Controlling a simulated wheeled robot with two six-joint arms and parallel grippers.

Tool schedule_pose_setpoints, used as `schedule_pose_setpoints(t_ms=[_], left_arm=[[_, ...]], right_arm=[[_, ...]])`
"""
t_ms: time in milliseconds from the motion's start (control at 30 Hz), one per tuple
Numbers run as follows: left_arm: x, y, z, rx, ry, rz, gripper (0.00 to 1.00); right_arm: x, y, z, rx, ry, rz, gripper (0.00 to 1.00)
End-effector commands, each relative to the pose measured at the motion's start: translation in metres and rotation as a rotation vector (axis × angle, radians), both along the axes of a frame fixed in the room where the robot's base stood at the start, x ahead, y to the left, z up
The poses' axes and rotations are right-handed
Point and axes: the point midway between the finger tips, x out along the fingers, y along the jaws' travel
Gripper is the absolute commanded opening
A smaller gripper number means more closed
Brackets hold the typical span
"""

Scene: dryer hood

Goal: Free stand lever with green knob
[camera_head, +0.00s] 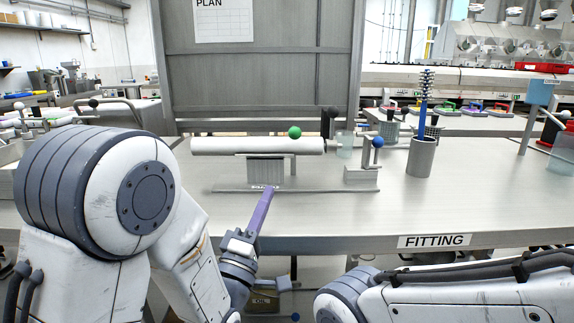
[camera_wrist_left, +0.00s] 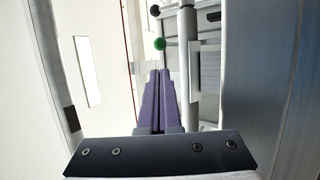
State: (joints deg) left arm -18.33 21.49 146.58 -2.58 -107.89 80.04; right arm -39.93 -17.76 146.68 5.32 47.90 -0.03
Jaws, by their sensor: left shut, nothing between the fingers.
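The green knob (camera_head: 295,132) shows at the upper right part of a thick pale horizontal cylinder (camera_head: 225,146), which sits on a ribbed stand on the bench. In the left wrist view the green knob (camera_wrist_left: 160,44) appears just beyond my fingertips, with a visible gap in the picture. Most of its lever is hidden or too small to make out. My left gripper (camera_head: 269,191) has long purple fingers, shut and empty, in front of the stand and below the knob. The shut fingers also show in the left wrist view (camera_wrist_left: 159,73). My right gripper is out of view.
A grey holder (camera_head: 421,158) with a blue brush is further right. A grey panel (camera_head: 260,60) rises behind. The bench front (camera_head: 330,215) is clear.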

Motion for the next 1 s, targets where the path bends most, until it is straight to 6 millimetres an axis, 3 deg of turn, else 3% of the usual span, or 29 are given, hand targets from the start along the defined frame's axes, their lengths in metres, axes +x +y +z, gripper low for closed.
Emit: schedule_pose_setpoints(t_ms=[467,600,1000], left_arm=[[0.006,-0.002,0.006,0.004,0.001,0.002,0.00],[0.023,-0.008,0.020,0.003,-0.001,0.004,0.00],[0.090,-0.033,0.057,0.003,-0.003,0.003,0.00]], right_arm=[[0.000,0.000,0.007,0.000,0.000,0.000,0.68],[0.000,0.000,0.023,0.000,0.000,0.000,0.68],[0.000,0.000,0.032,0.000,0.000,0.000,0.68]])
